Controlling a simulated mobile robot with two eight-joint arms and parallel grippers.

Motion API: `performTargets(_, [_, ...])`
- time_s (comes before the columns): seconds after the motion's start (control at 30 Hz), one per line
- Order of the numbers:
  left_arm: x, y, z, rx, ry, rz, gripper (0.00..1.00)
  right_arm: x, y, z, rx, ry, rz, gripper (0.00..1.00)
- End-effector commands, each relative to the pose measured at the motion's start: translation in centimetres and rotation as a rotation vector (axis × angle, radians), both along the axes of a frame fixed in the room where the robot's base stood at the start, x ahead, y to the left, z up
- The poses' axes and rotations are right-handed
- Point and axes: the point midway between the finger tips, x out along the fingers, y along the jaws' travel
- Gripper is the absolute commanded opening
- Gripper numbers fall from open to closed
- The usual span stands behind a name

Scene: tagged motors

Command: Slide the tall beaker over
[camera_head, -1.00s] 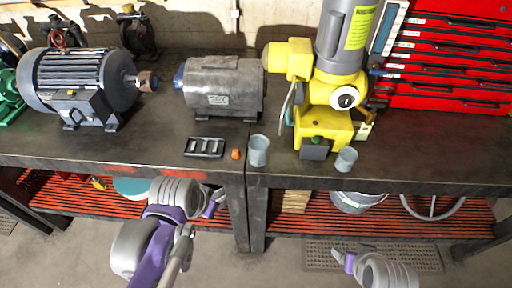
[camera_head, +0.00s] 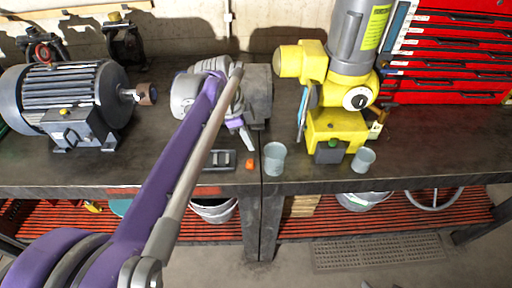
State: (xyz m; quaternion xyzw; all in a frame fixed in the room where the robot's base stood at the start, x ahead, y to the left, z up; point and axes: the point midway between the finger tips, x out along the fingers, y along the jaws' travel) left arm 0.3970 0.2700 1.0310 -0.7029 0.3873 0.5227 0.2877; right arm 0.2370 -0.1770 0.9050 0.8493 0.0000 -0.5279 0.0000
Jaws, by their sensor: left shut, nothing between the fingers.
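The tall beaker (camera_head: 274,158), a grey-blue cup, stands upright near the front edge of the bench (camera_head: 400,176). A shorter beaker (camera_head: 363,160) of the same colour stands further right, in front of the yellow machine. My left gripper (camera_head: 246,140) is shut and empty, pointing down just left of the tall beaker and apart from it. My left arm crosses the picture from the lower left. Only a small grey tip shows at the bottom edge, perhaps of my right gripper (camera_head: 366,285); its jaws cannot be made out.
A small orange piece (camera_head: 250,164) and a dark slotted tray (camera_head: 218,160) lie left of the beaker. A grey motor (camera_head: 258,95) is partly hidden behind my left arm. A yellow machine (camera_head: 335,128) stands behind the beakers. The bench between the two beakers is clear at the front.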

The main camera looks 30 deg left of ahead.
Motion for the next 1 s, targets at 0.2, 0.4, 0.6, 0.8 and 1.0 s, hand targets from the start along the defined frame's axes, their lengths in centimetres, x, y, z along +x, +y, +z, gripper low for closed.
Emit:
performTargets(0.2, [0.6,-1.1,-4.0,0.0,0.001,-0.001,0.0,-0.1,0.0,-0.4,0.0,0.002,0.0,0.79])
performTargets(0.4, [1.1,-1.8,-6.9,0.001,-0.001,0.0,0.0,-0.2,0.0,-0.7,0.0,0.003,0.0,0.79])
performTargets(0.6, [1.3,-2.1,-8.2,0.0,-0.001,0.001,0.0,-0.2,0.0,-0.8,0.0,0.004,0.0,0.79])
performTargets(0.8, [1.3,-2.1,-8.3,0.001,0.0,0.001,0.0,-0.2,0.0,-0.8,0.0,0.004,0.0,0.79])
performTargets(1.0, [1.6,-2.6,-8.3,0.001,-0.001,-0.001,0.0,-0.2,0.0,-0.7,0.0,0.003,0.0,0.79])
